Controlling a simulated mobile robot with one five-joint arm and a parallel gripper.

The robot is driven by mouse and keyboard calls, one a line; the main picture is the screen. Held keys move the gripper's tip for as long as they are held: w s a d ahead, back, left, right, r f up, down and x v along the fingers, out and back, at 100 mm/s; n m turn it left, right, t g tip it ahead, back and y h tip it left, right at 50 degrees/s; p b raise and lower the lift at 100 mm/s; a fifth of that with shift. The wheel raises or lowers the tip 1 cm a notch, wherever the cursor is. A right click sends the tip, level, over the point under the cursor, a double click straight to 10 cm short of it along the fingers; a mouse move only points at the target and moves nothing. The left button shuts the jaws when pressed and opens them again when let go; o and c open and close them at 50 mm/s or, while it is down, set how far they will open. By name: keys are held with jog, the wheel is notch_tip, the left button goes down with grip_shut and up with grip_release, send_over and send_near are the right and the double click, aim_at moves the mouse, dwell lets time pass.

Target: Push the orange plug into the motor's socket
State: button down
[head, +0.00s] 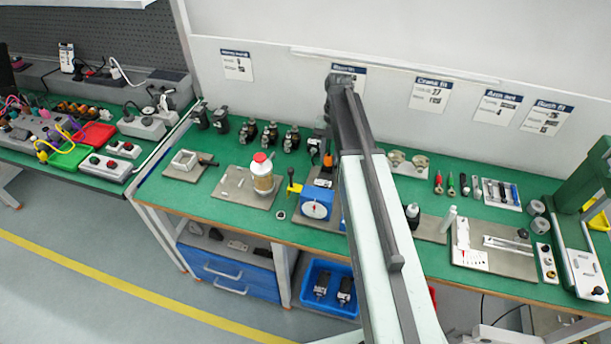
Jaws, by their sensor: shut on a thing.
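An orange plug (328,160) shows as a small patch just left of my arm, above the back of a grey plate. The dark end of my arm, my gripper (329,148), is just above it, small and partly hidden by my own arm; it appears shut on the plug. The plug looks apart from the motor's front. The socket cannot be made out, and my arm hides the area to the right.
A white bottle with a red cap (262,175) and a yellow-handled part (294,188) stand left of the motor. Several dark fittings (270,133) line the back. A board with white parts (490,250) lies at right. A white wall panel (290,80) rises behind.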

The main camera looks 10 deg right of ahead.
jog(key=c, duration=1.1)
grip_release()
jog(key=shift+r, duration=0.1)
notch_tip(320, 180, up, 5)
jog(key=p, duration=0.5)
jog(key=o, duration=0.5)
jog(key=shift+o, duration=0.2)
